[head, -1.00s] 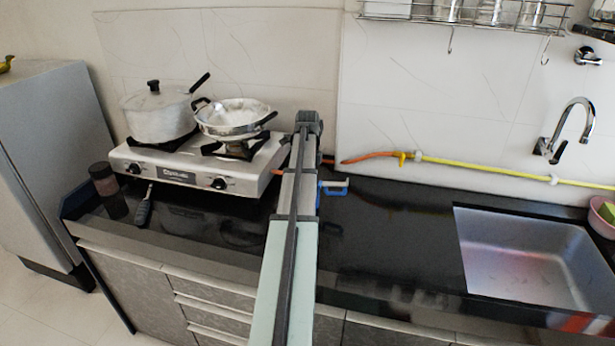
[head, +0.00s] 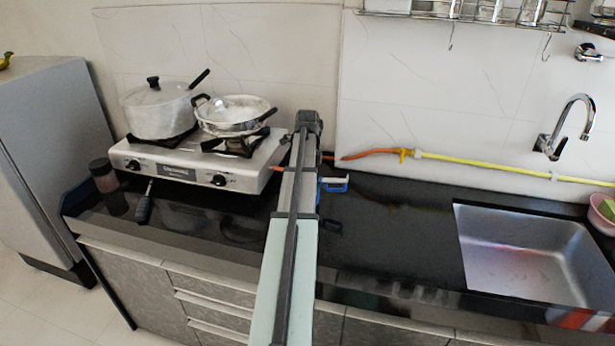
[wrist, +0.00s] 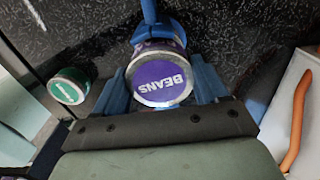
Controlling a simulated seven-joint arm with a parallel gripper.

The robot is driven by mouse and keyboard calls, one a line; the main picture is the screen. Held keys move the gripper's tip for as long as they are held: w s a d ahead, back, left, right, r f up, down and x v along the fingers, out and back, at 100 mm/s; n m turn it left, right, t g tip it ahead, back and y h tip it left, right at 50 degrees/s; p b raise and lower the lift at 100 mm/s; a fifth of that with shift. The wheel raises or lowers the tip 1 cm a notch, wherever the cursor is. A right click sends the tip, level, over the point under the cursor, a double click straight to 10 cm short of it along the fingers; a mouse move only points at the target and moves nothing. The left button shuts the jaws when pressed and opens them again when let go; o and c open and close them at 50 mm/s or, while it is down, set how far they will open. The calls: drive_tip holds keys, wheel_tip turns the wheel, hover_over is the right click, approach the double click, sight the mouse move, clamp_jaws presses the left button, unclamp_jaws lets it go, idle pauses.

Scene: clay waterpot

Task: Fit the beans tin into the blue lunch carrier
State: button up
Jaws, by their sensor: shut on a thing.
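The beans tin (wrist: 162,83) shows its purple lid with white lettering to the wrist view. My gripper (wrist: 161,92) has one blue finger on each side of the tin and is shut on it. The blue lunch carrier (wrist: 149,12) shows only as a blue upright part just beyond the tin. Its lower part is hidden, and I cannot tell whether the tin is inside it or beside it. In the head view, a small blue part of the carrier (head: 334,185) shows right of my arm; my arm hides the tin and gripper there.
A green-lidded tin (wrist: 68,87) stands left of my gripper in the wrist view. An orange hose (wrist: 296,120) lies to the right. The stove (head: 200,165) with two pans is left of my arm; the sink (head: 530,250) is right, with clear dark counter (head: 400,225) between.

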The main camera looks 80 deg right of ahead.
drive_tip(key=shift+f, duration=0.85)
drive_tip(key=o, duration=1.3)
drive_tip(key=shift+c, duration=0.2)
drive_tip(key=shift+r, duration=5.4)
